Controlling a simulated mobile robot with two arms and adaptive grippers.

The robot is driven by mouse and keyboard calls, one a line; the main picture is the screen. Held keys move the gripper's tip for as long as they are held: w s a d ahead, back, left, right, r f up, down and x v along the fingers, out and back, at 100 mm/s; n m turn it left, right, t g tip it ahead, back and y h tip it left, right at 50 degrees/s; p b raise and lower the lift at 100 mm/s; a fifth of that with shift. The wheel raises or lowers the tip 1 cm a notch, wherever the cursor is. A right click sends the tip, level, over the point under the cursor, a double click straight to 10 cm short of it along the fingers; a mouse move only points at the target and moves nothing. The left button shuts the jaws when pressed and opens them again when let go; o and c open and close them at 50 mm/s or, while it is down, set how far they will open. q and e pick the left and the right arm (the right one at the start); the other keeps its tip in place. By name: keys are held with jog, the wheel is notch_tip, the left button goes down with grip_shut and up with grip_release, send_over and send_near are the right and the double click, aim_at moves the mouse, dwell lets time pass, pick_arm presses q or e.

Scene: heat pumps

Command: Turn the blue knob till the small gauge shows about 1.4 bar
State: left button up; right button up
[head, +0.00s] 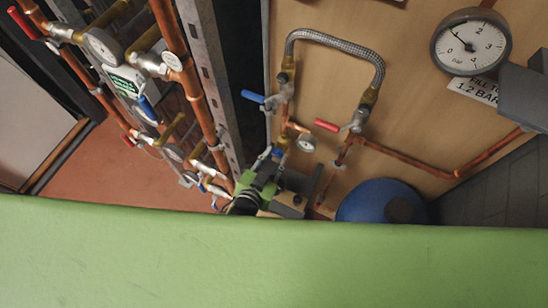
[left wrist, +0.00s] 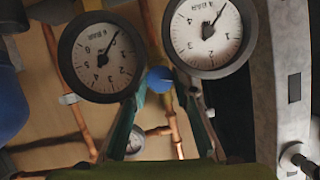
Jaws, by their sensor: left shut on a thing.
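My left gripper (head: 272,165) is by the copper pipes at the lower middle of the head view. In the left wrist view the blue knob (left wrist: 160,79) shows between the tips of my left gripper (left wrist: 162,92), which is shut on it. The small gauge (head: 306,143) is just right of the gripper in the head view. A small dial also shows beyond the fingers in the left wrist view (left wrist: 135,140). Its needle is too small to read. My right gripper is not in view.
A large gauge (head: 470,42), needle near 1, hangs above a "1.2 BAR" label (head: 474,90). Two big dials (left wrist: 100,57) (left wrist: 208,35) stand close in the wrist view. A blue lever (head: 252,97), red lever (head: 326,125), braided hose (head: 340,43) and blue vessel (head: 372,200) surround the gripper.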

pick_arm(q)
jog(key=o, duration=1.1)
jog(key=v, duration=1.2)
